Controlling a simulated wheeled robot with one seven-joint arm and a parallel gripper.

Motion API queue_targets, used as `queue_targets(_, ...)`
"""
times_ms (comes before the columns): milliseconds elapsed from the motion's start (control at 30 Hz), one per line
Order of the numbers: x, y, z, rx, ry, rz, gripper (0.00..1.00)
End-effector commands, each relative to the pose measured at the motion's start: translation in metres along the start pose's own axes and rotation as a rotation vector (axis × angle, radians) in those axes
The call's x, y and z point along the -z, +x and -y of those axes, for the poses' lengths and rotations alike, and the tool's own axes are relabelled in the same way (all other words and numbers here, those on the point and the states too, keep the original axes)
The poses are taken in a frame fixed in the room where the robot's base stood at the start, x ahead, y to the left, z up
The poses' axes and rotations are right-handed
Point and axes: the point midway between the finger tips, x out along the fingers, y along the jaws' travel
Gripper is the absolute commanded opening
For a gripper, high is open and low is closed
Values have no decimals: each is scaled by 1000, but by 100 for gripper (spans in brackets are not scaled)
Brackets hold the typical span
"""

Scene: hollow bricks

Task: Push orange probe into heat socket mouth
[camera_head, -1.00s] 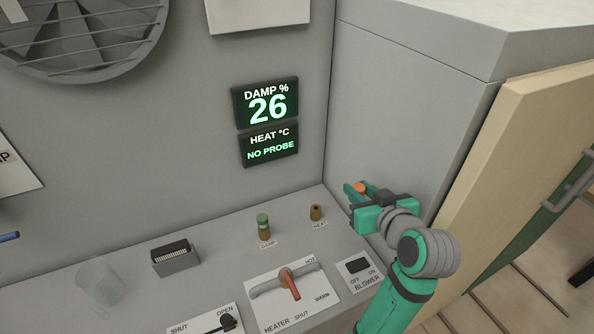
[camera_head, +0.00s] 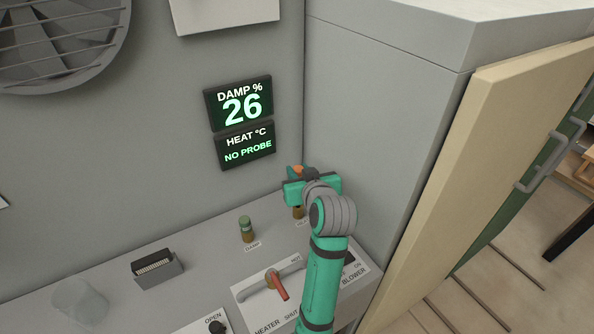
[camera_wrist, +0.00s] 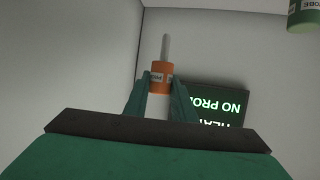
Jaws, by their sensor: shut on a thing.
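My gripper (camera_head: 297,174) is shut on the orange probe (camera_head: 298,168). In the wrist view the probe (camera_wrist: 161,78) sits between the two green fingers, with its thin grey rod sticking out beyond them. The heat socket (camera_head: 298,213) is a small brown cylinder on the grey counter. My gripper is above it in the head view and partly covers it and its label. The socket's mouth is hidden. I cannot tell whether the rod is exactly lined up with it. The heat display (camera_head: 247,147) reads NO PROBE.
The damp socket (camera_head: 247,230), with a green probe in it, stands left of the heat socket. The red heater lever (camera_head: 279,286), a slotted block (camera_head: 157,265) and a clear cup (camera_head: 80,303) are also on the counter. A grey wall panel (camera_head: 385,130) rises at right.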

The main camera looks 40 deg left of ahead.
Motion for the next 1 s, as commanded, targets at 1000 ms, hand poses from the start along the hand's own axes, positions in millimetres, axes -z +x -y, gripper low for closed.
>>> queue_targets(1000,-52,22,2,3,0,1,1)
